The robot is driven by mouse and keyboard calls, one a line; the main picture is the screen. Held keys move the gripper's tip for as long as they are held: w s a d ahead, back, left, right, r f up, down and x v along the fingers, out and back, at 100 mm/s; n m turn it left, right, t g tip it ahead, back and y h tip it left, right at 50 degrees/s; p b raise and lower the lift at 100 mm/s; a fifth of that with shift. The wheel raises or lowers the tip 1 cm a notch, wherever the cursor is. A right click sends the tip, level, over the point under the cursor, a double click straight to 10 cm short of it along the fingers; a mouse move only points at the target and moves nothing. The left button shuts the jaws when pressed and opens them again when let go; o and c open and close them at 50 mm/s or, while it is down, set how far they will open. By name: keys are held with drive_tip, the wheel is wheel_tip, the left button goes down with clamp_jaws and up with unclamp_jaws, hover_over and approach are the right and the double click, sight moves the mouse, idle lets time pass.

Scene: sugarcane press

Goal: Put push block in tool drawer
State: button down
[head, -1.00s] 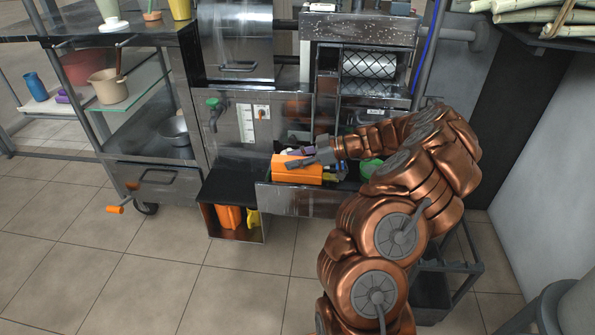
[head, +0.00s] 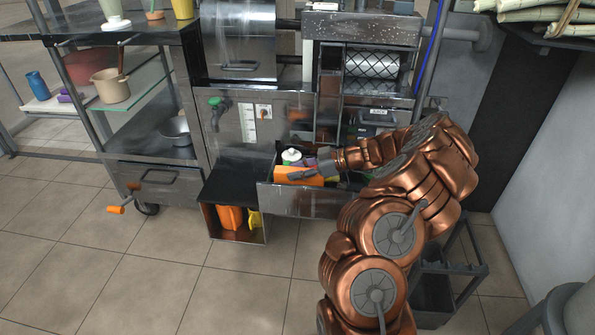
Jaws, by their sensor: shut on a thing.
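The orange push block (head: 291,173) is at the open tool drawer, just behind its steel front panel (head: 298,201). My gripper (head: 303,174) is shut on the block and reaches in from the right. The block sits low, partly inside the drawer, and the front panel hides its lower part. I cannot tell whether it rests on the drawer floor. My wrist and gripper hide the right part of the drawer.
A white-topped container (head: 291,156) and purple and green items are in the drawer behind the block. An open cubby (head: 239,232) with orange and yellow things is at lower left. A black cart (head: 434,295) stands right. The floor in front is clear.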

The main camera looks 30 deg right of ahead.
drive_tip(key=shift+f+b, duration=0.4)
drive_tip(key=shift+b, duration=0.3)
drive_tip(key=c, duration=0.7)
unclamp_jaws()
drive_tip(key=shift+r+p, duration=0.2)
drive_tip(key=shift+p, duration=0.1)
